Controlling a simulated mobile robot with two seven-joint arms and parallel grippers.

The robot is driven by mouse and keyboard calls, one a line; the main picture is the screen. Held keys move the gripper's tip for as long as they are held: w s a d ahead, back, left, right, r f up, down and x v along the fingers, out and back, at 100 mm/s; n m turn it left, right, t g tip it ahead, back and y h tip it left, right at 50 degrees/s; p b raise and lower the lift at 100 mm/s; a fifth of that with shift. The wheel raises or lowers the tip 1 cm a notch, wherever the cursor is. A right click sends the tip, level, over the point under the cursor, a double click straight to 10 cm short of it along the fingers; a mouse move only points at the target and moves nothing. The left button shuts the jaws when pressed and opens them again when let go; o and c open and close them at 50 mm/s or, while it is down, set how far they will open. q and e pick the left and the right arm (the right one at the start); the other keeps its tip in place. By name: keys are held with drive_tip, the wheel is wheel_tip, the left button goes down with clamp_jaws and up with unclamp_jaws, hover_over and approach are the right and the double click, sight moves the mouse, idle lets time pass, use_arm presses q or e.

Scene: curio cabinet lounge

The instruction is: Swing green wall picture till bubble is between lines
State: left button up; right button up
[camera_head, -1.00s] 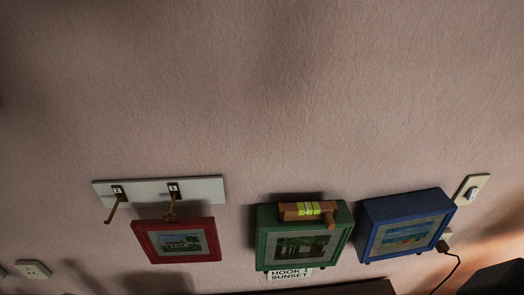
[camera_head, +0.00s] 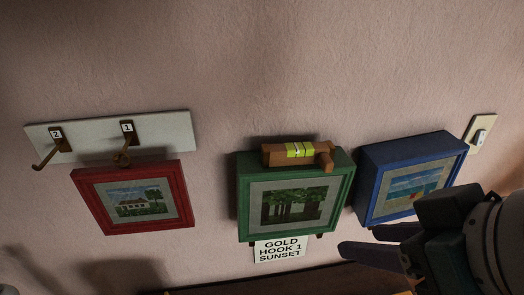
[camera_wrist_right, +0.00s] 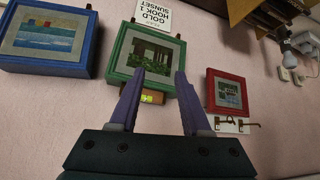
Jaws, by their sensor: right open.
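The green wall picture (camera_head: 245,205), a deep frame around a forest scene, hangs on the wall at the middle of the head view. Its lower edge rises slightly to the right there. A brown spirit level (camera_head: 273,155) with a yellow-green vial (camera_head: 299,150) rests on its top; the bubble is too small to place against the lines. My right gripper (camera_head: 361,241) is open and empty, right of and below the green picture. In the right wrist view, the open fingers (camera_wrist_right: 158,74) appear over the green picture (camera_wrist_right: 120,55), with the level (camera_wrist_right: 130,92) between them. My left gripper is out of view.
The blue picture (camera_head: 365,190) hangs close to the right, partly behind my right gripper. The red picture (camera_head: 87,205) hangs left, below a white board (camera_head: 85,138) with numbered hooks. A "GOLD HOOK 1 SUNSET" card (camera_head: 280,249) is under the green picture. Bare wall lies above.

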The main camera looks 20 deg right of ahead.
drive_tip(key=w+d+f+m+t+h+b, duration=0.1)
drive_tip(key=w+d+f+t+b, duration=0.15)
drive_tip(key=f+b, duration=0.6)
drive_tip(key=w+d+f+m+t+b, duration=0.1)
drive_tip(key=w+f+t+b, duration=0.15)
drive_tip(key=f+b, duration=0.55)
drive_tip(key=m+t+h+b, duration=0.1)
drive_tip(key=t+h+b, duration=0.25)
drive_tip(key=b, duration=1.75)
approach(321, 235)
drive_tip(key=shift+t+y, duration=0.35)
drive_tip(key=shift+t, duration=0.2)
drive_tip(key=x, duration=0.6)
drive_tip(key=f+x, duration=0.1)
drive_tip(key=x, duration=0.3)
drive_tip(key=shift+s+d+b, duration=0.1)
drive_tip(key=shift+d+b, duration=0.1)
drive_tip(key=shift+b, duration=0.2)
drive_tip(key=c, duration=0.7)
clamp_jaws()
